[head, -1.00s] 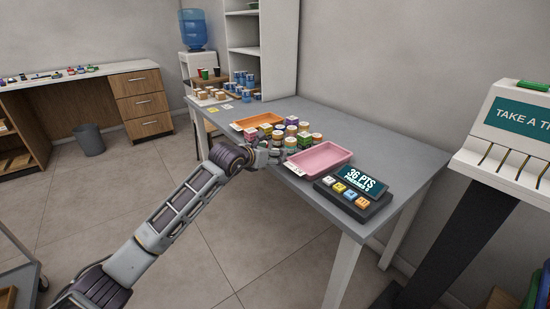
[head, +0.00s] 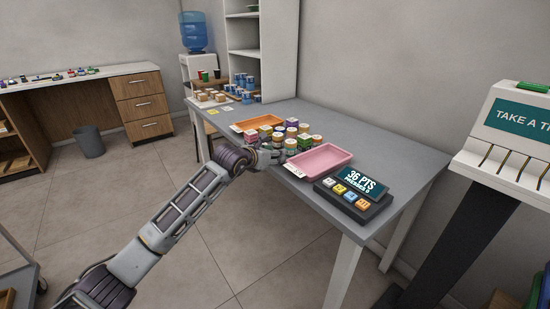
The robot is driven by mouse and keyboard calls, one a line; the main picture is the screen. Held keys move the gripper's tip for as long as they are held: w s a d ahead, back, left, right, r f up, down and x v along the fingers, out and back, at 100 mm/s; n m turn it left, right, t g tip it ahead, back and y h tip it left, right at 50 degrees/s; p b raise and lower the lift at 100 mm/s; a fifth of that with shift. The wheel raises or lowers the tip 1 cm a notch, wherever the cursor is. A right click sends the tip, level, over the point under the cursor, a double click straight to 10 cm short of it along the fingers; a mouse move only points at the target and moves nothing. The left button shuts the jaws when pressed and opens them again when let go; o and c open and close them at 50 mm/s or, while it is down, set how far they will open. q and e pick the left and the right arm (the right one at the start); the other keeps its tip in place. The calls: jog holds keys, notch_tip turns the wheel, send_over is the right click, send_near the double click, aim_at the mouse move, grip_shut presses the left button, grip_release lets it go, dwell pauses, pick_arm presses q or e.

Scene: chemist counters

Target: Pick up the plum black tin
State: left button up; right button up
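A cluster of small tins with coloured tops stands on the grey table between the orange tray and the pink tray. One tin with a purple top (head: 292,122) is at the back of the cluster. The tins are too small for me to tell which is the plum black one. My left gripper (head: 277,155) is low at the front edge of the cluster, close to the nearest tins. Its fingers are small and blend with the tins, so I cannot tell whether it is open or holds anything. My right gripper is not in view.
The pink tray (head: 297,165) lies right of the cluster and the orange tray (head: 238,127) left of it. A display with buttons (head: 352,193) stands at the near right. Blue-and-white containers (head: 243,80) stand farther back. The table's right back part (head: 385,150) is clear.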

pick_arm(q)
jog(key=shift+c, duration=1.2)
jog(key=shift+r, duration=0.15)
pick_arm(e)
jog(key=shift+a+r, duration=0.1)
pick_arm(q)
jog(key=shift+r, duration=0.6)
notch_tip(320, 180, up, 7)
jog(key=shift+f+p, duration=0.1)
jog(key=shift+p, duration=1)
jog(key=shift+r, duration=0.85)
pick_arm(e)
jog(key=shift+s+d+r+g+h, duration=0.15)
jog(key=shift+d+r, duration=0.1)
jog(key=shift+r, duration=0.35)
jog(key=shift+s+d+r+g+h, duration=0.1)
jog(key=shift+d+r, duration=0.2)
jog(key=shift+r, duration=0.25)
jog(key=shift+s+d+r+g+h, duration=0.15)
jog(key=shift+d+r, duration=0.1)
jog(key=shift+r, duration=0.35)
